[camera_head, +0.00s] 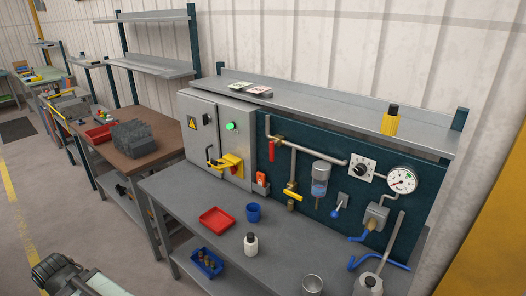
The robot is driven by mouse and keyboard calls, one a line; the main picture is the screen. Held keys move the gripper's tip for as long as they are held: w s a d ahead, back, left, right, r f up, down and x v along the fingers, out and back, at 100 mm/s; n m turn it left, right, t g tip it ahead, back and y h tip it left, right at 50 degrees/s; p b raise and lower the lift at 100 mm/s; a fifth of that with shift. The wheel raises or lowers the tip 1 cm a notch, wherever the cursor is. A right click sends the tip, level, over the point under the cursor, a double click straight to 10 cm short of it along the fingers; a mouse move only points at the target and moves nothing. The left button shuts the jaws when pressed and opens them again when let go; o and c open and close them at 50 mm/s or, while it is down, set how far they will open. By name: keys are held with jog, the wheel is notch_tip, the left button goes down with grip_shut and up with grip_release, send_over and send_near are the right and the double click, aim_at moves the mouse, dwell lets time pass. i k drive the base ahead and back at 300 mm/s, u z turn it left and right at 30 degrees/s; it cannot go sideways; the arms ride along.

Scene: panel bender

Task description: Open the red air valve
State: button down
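The red air valve lever (271,151) is on the dark teal back panel (325,157), just right of the grey cabinet. It points downward from the left end of a grey pipe (310,148) that runs rightward across the panel. A yellow-handled valve (292,193) sits lower, on a vertical branch of the pipe. A dark part of my own arm shows in the lower left corner, well away from the panel. My gripper's fingers do not show.
A shelf (330,109) overhangs the panel.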

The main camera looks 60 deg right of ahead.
aim_at(272, 143)
jog(key=i, duration=1.25)
jog(key=z, duration=2.95)
